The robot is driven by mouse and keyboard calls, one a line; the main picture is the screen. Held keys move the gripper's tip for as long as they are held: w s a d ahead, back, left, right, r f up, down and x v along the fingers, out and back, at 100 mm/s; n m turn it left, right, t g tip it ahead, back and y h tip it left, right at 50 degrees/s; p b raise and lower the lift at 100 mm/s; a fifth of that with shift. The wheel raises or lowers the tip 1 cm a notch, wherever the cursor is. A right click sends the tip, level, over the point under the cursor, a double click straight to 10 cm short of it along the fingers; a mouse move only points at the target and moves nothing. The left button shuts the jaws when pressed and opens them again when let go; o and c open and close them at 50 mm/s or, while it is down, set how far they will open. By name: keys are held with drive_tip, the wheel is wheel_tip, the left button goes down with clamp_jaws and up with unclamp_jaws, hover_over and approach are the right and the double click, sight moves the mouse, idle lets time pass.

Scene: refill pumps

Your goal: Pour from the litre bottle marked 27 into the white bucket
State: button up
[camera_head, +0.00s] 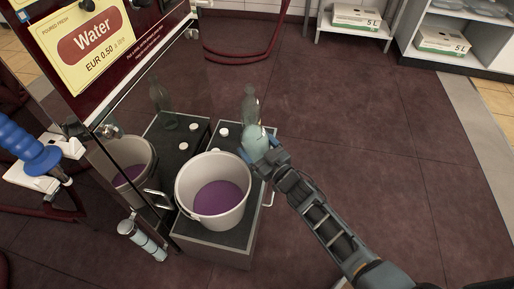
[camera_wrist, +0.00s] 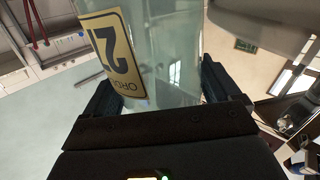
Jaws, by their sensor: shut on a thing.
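The white bucket (camera_head: 240,221) stands on a dark, steel-edged platform in the head view, with purple liquid in its bottom. My gripper (camera_head: 258,145) is just right of the bucket's far rim. It is shut on a pale, see-through bottle (camera_head: 254,135), seen partly behind the fingers. In the wrist view the bottle (camera_wrist: 165,50) sits between both fingers (camera_wrist: 155,90). Its yellow label shows a 27 turned upside down. No stream of liquid shows.
White caps (camera_head: 224,131) lie on the platform. The shiny water machine (camera_head: 110,60) on the left mirrors bucket and bottle. A blue-handled nozzle (camera_head: 28,148) is at the far left. Floor on the right is clear.

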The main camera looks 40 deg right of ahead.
drive_tip(key=shift+n, duration=0.5)
drive_tip(key=shift+d+f+b, duration=0.2)
drive_tip(key=shift+f+b, duration=1.9)
drive_tip(key=shift+f, duration=0.35)
drive_tip(key=shift+r, duration=0.2)
drive_tip(key=shift+w+d+f+b, duration=0.1)
drive_tip(key=shift+w+f+b, duration=0.1)
drive_tip(key=shift+b, duration=0.25)
drive_tip(key=shift+f+n+b, duration=0.15)
drive_tip(key=shift+n+b, duration=0.2)
drive_tip(key=shift+n, duration=0.05)
drive_tip(key=shift+d, duration=0.1)
